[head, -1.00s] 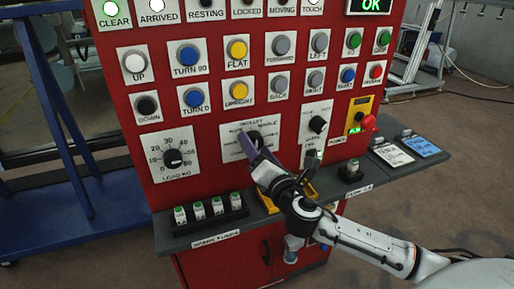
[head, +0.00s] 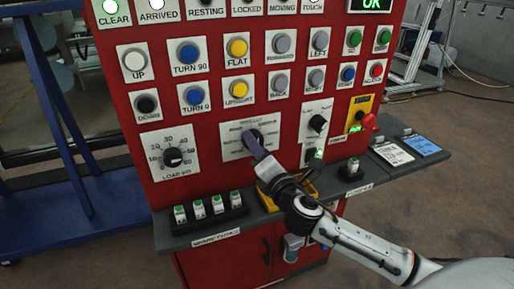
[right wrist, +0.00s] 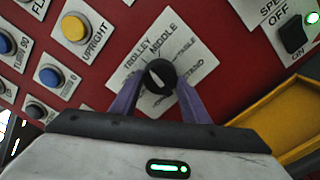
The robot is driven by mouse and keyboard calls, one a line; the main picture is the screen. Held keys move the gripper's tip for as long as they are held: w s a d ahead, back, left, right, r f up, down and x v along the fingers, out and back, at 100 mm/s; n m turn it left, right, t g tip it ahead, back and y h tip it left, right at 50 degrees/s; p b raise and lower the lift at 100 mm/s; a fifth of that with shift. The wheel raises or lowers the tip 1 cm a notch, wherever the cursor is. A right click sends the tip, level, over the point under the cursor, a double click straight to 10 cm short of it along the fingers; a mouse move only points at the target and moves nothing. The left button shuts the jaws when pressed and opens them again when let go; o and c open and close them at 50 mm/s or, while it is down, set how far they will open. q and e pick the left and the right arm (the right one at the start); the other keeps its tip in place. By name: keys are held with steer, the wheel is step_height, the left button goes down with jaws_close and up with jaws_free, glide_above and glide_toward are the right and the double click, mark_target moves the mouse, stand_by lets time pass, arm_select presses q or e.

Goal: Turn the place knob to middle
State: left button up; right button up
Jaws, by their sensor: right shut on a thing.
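The place knob (head: 256,136) is a round black knob on a white label plate (head: 233,149) in the middle of the red panel. In the right wrist view the knob (right wrist: 158,77) sits between the two purple fingers of my right gripper (right wrist: 158,88), which is shut on it. The plate (right wrist: 133,62) there reads TROLLEY and MIDDLE above the knob; other words are partly hidden. A pale pointer mark shows on the knob, but I cannot tell exactly which word it points to. My right gripper (head: 251,142) partly covers the knob and plate in the head view. My left gripper is not in view.
The load knob (head: 172,157) is left of the plate, and another black knob (head: 318,123) is to its right. Rows of buttons are above. A grey shelf (head: 178,242) with spare fuses (head: 208,209) and a yellow tray (right wrist: 285,110) lies below.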

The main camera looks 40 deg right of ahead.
steer(key=shift+m, duration=3.2)
steer(key=o, duration=1.1)
